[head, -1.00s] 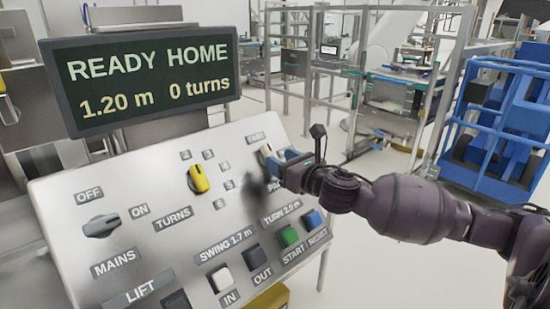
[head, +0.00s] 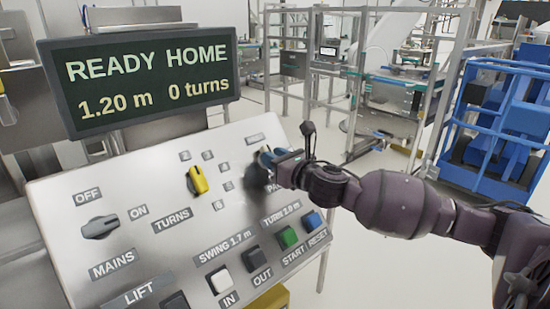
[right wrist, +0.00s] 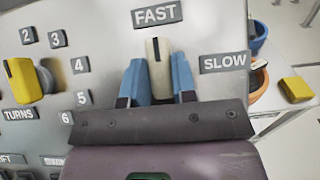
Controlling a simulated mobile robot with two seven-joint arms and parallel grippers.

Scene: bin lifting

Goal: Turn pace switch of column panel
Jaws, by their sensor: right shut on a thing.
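The column panel (head: 130,180) is a tilted light-grey board at the left of the head view. Its pace switch is a cream knob (right wrist: 157,62) with a dark mark at its upper end, beneath the FAST label (right wrist: 155,14); the SLOW label (right wrist: 224,62) is to its right. The knob points up toward FAST. My right gripper (right wrist: 158,78) is shut on the knob, one blue finger on each side. In the head view my right gripper (head: 268,158) largely covers the knob and hides part of the PACE label. My left gripper is out of view.
A yellow turns switch (head: 197,180) and a grey mains switch (head: 100,227) are on the same panel. Push buttons, including a green one (head: 287,238), line its lower edge. The display (head: 145,80) reads READY HOME. A blue cart (head: 505,115) stands at right.

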